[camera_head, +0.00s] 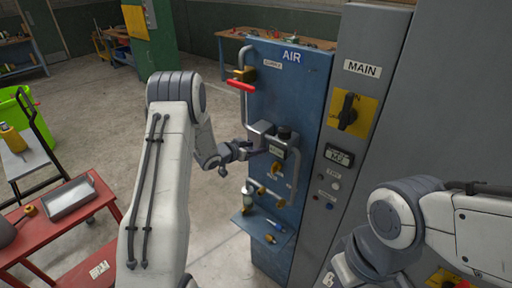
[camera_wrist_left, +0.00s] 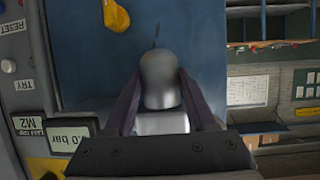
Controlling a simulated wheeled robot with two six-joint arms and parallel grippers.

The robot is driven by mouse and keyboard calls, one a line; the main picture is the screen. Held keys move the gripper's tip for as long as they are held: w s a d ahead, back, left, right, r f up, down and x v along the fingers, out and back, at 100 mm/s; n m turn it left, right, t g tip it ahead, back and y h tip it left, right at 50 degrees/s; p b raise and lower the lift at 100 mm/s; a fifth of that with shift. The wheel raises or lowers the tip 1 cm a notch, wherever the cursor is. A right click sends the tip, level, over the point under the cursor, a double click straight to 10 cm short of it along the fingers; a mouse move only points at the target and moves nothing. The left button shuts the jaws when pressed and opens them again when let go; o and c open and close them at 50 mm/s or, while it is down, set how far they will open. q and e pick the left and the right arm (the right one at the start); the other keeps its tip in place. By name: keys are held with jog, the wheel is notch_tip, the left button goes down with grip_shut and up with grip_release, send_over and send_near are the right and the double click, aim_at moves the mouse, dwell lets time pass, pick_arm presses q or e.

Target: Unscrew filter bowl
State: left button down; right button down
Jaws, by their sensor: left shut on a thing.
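The grey filter bowl (camera_wrist_left: 158,80) hangs below its pale head (camera_wrist_left: 160,122) in the left wrist view, which is upside down. The filter's grey head also shows on the blue AIR panel (camera_head: 312,95) in the head view (camera_head: 262,128), beside the black-knobbed regulator (camera_head: 284,132). My left gripper (camera_head: 256,149) is shut on the bowl, with one dark finger on each side of it. The fingers also show in the left wrist view (camera_wrist_left: 158,95). In the head view the bowl is mostly hidden by the gripper. My right arm enters at the right; its gripper is out of view.
A red-handled valve (camera_head: 241,86) sits on the pipe above. Below are a pale bottle (camera_head: 248,197) and a small blue shelf (camera_head: 245,220) with small parts. The grey MAIN cabinet (camera_head: 362,30) stands right. A red cart (camera_head: 95,203) stands left; floor between is open.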

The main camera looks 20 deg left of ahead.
pick_arm(q)
jog(key=shift+w+a+r+m+h+p, duration=0.1)
jog(key=shift+r+m+h+p, duration=0.2)
jog(key=shift+h+p, duration=0.1)
jog(key=shift+w+a+m+g+h+p, duration=0.1)
jog(key=shift+m+g+h+p, duration=0.5)
jog(key=shift+m+h+p, duration=0.15)
jog(key=shift+a+f+m+g+h, duration=0.1)
jog(key=shift+f+m+g+h, duration=0.1)
jog(key=shift+m+g+h, duration=0.9)
jog(key=shift+m+h, duration=0.25)
jog(key=shift+m, duration=0.1)
jog(key=shift+f, duration=0.1)
jog(key=shift+w+a+f+m+g+h+b, duration=0.1)
jog(key=shift+w+f+m+g+h+b, duration=0.1)
jog(key=shift+m+g+h+b, duration=0.4)
jog(key=shift+w+m+g+h+b, duration=0.1)
jog(key=shift+m+g+h+b, duration=0.2)
jog(key=shift+m+g+b, duration=0.65)
jog(key=m+g+b, duration=0.1)
jog(key=b, duration=0.1)
jog(key=m+h+b, duration=0.1)
jog(key=b, duration=0.2)
jog(key=shift+w+r+g, duration=0.1)
jog(key=shift+w+g, duration=0.1)
jog(key=shift+g, duration=0.15)
jog(key=shift+r, duration=0.15)
